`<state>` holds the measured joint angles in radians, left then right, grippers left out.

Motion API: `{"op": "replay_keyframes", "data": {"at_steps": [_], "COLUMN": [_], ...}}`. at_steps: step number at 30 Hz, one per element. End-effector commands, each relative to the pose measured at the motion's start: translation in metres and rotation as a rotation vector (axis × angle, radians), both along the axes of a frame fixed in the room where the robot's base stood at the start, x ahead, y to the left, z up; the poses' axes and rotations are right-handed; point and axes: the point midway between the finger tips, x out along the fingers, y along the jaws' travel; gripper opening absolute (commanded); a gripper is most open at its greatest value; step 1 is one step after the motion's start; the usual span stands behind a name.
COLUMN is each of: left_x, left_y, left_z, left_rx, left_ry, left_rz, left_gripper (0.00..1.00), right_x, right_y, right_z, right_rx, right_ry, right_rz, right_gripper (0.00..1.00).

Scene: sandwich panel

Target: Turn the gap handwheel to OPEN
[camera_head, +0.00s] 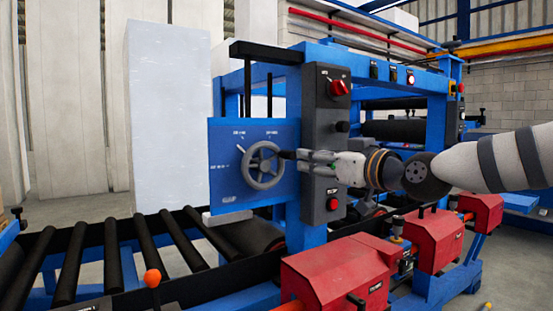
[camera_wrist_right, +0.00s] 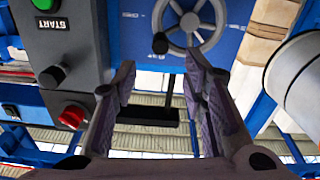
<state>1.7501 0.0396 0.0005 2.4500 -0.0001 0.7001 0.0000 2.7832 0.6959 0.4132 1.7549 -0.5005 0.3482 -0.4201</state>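The grey spoked handwheel (camera_head: 262,166) is mounted on a blue panel (camera_head: 226,188) with small white markings that I cannot read clearly. A short black handle sticks out from its rim on the right. My right gripper (camera_head: 304,158) reaches in from the right, its fingertips close to this handle. In the right wrist view the wheel (camera_wrist_right: 190,21) is at the top, and the black handle (camera_wrist_right: 160,44) stands just beyond the gap between my spread fingers (camera_wrist_right: 160,75). Contact with the handle is not visible. My left gripper is not in view.
A dark grey control box (camera_head: 319,125) with a red knob and a red button stands right behind my right gripper. Black rollers (camera_head: 109,257) lie at lower left, and red housings (camera_head: 335,272) at the lower front. A tall white block (camera_head: 170,115) stands behind the rollers.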

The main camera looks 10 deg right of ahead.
Motion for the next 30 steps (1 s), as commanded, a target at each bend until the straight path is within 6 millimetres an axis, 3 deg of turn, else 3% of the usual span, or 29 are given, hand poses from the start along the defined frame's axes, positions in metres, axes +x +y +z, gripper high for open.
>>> {"op": "replay_keyframes", "data": {"at_steps": [3,9,14,22,27,30], "left_x": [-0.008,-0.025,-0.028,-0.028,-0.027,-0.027], "left_y": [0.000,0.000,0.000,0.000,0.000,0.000], "left_z": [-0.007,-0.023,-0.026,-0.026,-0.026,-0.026], "left_rx": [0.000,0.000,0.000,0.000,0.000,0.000], "left_ry": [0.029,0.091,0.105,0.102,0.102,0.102], "left_rz": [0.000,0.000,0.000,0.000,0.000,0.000], "left_gripper": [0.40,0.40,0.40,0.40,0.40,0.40], "right_x": [0.034,0.077,0.091,0.092,0.092,0.092], "right_y": [0.012,0.027,0.033,0.034,0.034,0.034], "right_z": [-0.009,-0.014,-0.008,-0.002,-0.002,-0.002], "right_rx": [-0.001,0.000,0.002,0.003,0.003,0.002], "right_ry": [0.011,0.017,0.010,0.004,0.004,0.005], "right_rz": [0.000,0.000,0.000,0.001,0.001,0.001], "right_gripper": [0.39,0.39,0.39,0.39,0.03,0.00]}}
